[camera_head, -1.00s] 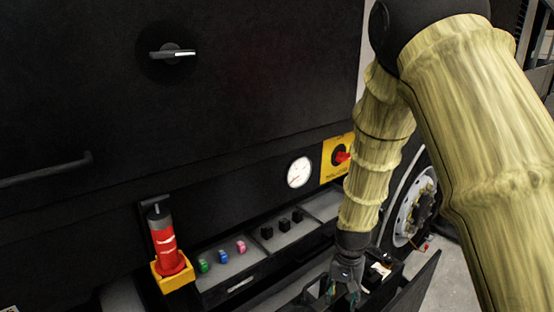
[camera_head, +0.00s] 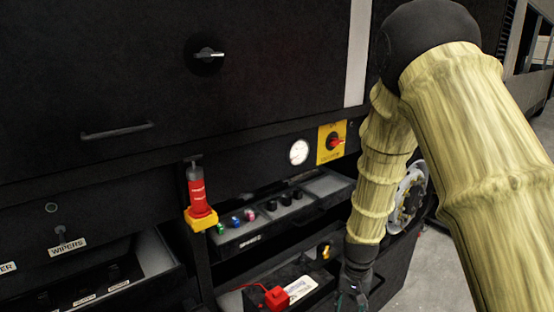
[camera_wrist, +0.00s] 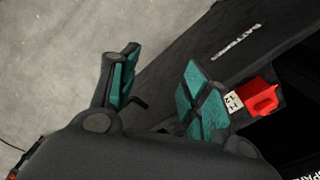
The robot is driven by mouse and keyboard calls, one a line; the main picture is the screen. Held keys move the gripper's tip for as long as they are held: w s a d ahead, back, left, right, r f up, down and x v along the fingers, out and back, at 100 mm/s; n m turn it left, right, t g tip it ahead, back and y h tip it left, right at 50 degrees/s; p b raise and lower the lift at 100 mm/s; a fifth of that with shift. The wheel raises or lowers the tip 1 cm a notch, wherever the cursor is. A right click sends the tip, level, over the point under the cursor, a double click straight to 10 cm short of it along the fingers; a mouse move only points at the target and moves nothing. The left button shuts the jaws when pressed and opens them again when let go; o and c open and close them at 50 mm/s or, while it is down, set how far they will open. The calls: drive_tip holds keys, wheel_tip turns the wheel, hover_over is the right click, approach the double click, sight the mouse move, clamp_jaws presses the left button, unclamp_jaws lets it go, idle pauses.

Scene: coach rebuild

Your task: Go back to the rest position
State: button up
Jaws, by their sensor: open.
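My gripper (camera_head: 352,297) hangs at the lower right of the head view, at the end of my arm, beside the open lower drawer (camera_head: 372,295). In the wrist view my gripper (camera_wrist: 160,95) has its two teal-padded fingers spread apart with nothing between them. The grey floor and the dark drawer edge lettered "BATTERIES" (camera_wrist: 237,41) lie beyond the fingers. A red clamp or cap (camera_wrist: 262,97) sits past the right finger, apart from it.
The lower drawer holds a battery (camera_head: 300,288) with a red cap (camera_head: 276,297). Above it is an open tray of coloured and black plugs (camera_head: 250,215). An open WIPERS compartment (camera_head: 160,254) is at left. Floor (camera_head: 440,270) is clear at right.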

drive_tip(key=s+d+f+n, duration=0.2)
drive_tip(key=s+d+f, duration=0.1)
drive_tip(key=s+f, duration=1.35)
drive_tip(key=s+f+n, duration=0.1)
drive_tip(key=s+f, duration=0.2)
drive_tip(key=s, duration=0.5)
drive_tip(key=s+f+n, duration=0.1)
drive_tip(key=s+f, duration=0.2)
drive_tip(key=s, duration=0.6)
drive_tip(key=shift+s+a, duration=0.2)
drive_tip(key=shift+a, duration=0.25)
drive_tip(key=shift+f, duration=0.1)
